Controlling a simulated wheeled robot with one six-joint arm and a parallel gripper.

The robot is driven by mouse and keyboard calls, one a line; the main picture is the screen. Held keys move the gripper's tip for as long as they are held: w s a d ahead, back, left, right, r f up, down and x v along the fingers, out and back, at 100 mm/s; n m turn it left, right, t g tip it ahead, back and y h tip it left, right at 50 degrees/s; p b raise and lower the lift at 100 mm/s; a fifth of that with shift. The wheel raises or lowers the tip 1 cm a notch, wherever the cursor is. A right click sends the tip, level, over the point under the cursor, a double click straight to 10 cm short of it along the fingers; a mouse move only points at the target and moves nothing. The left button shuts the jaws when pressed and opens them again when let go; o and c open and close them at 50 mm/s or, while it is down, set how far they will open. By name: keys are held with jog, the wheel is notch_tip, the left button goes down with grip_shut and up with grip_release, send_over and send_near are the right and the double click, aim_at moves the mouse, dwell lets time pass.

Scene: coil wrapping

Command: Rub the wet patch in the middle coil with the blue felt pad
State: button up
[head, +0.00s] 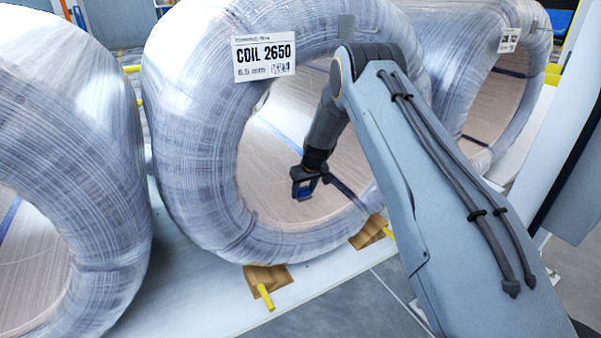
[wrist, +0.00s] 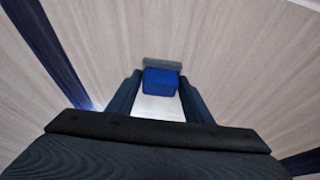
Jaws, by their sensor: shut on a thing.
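The middle coil (head: 190,130) stands wrapped in clear plastic film, with a label reading "COIL 2650" on its face. My arm reaches into its open bore. My gripper (head: 305,188) is inside the bore, near the lower inner wall. In the wrist view my gripper (wrist: 160,95) is shut on the blue felt pad (wrist: 160,80), which sits between the two fingers with a grey backing edge behind it. The pale inner wall (wrist: 240,50) of the coil lies beyond the pad. I cannot tell whether the pad touches it. I cannot make out the wet patch.
Another wrapped coil (head: 95,150) stands at the left and one (head: 445,70) at the right. Brown wedges (head: 268,277) with yellow handles (head: 266,297) sit under the middle coil on a white platform (head: 190,290). A dark blue strap (wrist: 45,50) crosses the inner wall.

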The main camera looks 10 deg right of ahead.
jog(key=shift+r+p, duration=1.55)
jog(key=shift+r, duration=2.35)
